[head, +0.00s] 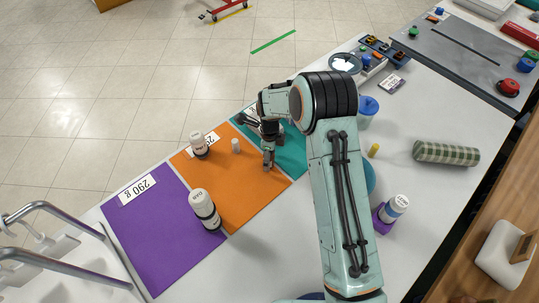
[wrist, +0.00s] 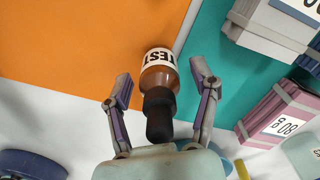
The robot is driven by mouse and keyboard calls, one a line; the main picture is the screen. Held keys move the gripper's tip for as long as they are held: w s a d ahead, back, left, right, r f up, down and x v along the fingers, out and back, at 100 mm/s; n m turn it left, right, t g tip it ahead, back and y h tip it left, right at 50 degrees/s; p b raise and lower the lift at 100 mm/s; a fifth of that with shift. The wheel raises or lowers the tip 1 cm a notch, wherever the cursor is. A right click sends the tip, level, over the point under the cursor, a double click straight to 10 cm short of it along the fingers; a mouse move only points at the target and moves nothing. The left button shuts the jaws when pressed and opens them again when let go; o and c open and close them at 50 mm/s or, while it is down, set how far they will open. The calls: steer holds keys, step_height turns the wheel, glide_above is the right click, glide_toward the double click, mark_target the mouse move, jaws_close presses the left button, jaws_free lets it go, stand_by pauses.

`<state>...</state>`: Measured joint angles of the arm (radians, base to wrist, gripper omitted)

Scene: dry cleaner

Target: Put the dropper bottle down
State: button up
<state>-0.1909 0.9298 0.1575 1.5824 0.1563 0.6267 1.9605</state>
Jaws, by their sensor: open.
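The dropper bottle (wrist: 158,82), amber with a white TEST label and a black dropper top, is between my fingers in the wrist view. My gripper (wrist: 160,76) is open, with a finger on either side of the bottle and gaps showing beside it. The bottle's body lies over the orange mat (wrist: 75,45), near its border with the teal mat (wrist: 217,65). I cannot tell whether its base touches the mat. In the head view my gripper (head: 268,155) is low over the right part of the orange mat, and the bottle is hidden or too small to tell.
A purple mat (head: 150,240) is further left. A pink box marked 80 g (wrist: 278,112) is at right in the wrist view.

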steer(key=shift+r, duration=0.15)
step_height(320, 180, up, 12)
steer(key=shift+f, duration=0.15)
steer(key=shift+s+d+r, duration=0.1)
steer(key=shift+r, duration=0.3)
steer(key=s+d+r+n, duration=0.7)
steer(key=s+r+n, duration=0.2)
steer(key=s, duration=0.2)
steer(key=s+d+n, duration=0.3)
steer(key=s+n, duration=0.9)
steer(key=s, duration=0.6)
steer(key=shift+r+y, duration=0.4)
